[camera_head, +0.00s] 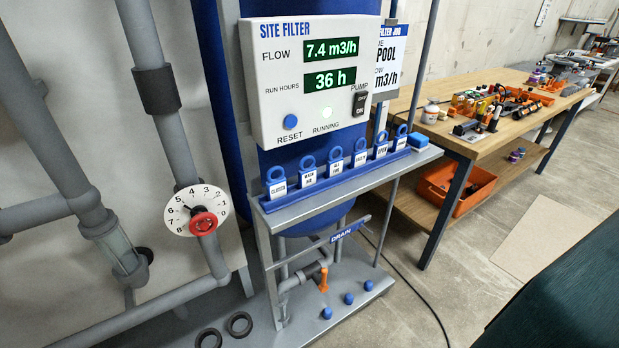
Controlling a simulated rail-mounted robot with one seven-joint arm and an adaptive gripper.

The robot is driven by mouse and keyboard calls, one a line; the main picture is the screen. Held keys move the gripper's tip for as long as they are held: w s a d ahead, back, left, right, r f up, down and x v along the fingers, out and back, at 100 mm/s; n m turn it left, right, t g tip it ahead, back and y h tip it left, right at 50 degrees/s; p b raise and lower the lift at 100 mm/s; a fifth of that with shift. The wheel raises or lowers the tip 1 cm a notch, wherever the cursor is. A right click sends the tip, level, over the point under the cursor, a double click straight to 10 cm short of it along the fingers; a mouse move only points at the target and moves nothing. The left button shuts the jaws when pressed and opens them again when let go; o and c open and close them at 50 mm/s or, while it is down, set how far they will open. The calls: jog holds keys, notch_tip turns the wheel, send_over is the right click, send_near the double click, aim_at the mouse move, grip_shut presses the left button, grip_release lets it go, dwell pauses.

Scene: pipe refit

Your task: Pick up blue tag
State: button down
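Several blue tags with ring tops stand in a row on the grey shelf (345,182) below the filter panel. They run from the leftmost tag (277,187) to the rightmost tag (400,141), each with a white label too small to read surely. Between them are a second tag (308,174), a third tag (336,165) and others. A separate blue block (418,140) lies at the shelf's right end. The frame does not show which tag is meant. My gripper is not in view.
The site filter panel (283,75) overhangs the shelf from behind. Pipes with a numbered dial (178,220) stand at left. Below are an orange-handled drain valve (323,280) and two black rings. A cluttered wooden workbench (446,130) is at right, with open floor before it.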

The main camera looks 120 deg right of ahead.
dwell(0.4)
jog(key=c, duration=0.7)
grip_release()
